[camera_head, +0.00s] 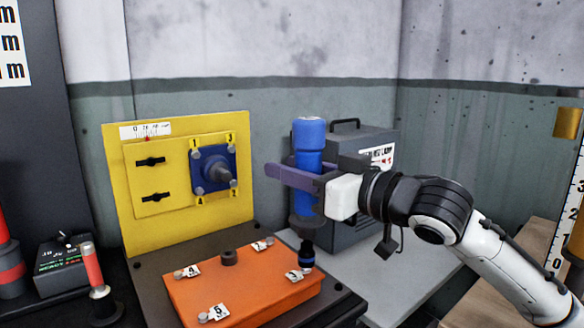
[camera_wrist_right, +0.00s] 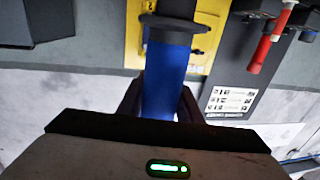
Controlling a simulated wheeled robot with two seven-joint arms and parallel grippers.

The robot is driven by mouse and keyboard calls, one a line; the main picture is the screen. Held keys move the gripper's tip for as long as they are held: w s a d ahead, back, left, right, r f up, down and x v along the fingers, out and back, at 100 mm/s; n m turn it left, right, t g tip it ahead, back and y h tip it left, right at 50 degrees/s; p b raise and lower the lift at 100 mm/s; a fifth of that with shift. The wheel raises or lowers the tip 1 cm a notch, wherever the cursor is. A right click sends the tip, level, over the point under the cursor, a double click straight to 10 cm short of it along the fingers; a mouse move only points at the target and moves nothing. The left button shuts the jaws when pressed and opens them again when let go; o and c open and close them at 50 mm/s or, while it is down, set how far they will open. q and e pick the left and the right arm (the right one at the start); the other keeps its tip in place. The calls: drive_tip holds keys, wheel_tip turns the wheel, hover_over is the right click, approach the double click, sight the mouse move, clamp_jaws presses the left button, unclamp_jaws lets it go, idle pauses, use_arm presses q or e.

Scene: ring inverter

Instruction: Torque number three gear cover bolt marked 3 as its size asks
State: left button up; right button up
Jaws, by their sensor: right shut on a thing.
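The orange gear cover (camera_head: 235,283) lies on a dark stand, with numbered white tags and bolts at its corners. Tags 4 (camera_head: 190,271) and 5 (camera_head: 215,312) read fairly clearly. The digits on the back-right tag (camera_head: 259,245) and the front-right tag (camera_head: 294,276) are too small to read surely, so I cannot tell which is 3. My right gripper (camera_head: 305,178) is shut on an upright blue power tool (camera_head: 310,135), also large in the right wrist view (camera_wrist_right: 165,80). Its dark socket (camera_head: 307,253) is at the cover's right corner, by the front-right tag; contact is unclear.
A yellow panel (camera_head: 130,225) with a blue numbered flange (camera_head: 213,170) stands behind the cover. A grey case (camera_head: 375,145) is behind the tool. A red-handled tool (camera_head: 93,268) and a small black box (camera_head: 62,262) are at left.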

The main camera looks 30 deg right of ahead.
sight(308, 133)
drive_tip(key=shift+f+b, duration=0.75)
drive_tip(key=shift+f, duration=0.15)
idle(0.8)
drive_tip(key=shift+f, duration=0.4)
idle(1.1)
drive_tip(key=shift+r, duration=0.1)
idle(0.4)
drive_tip(key=shift+r+p, duration=2.65)
drive_tip(key=shift+r, duration=0.05)
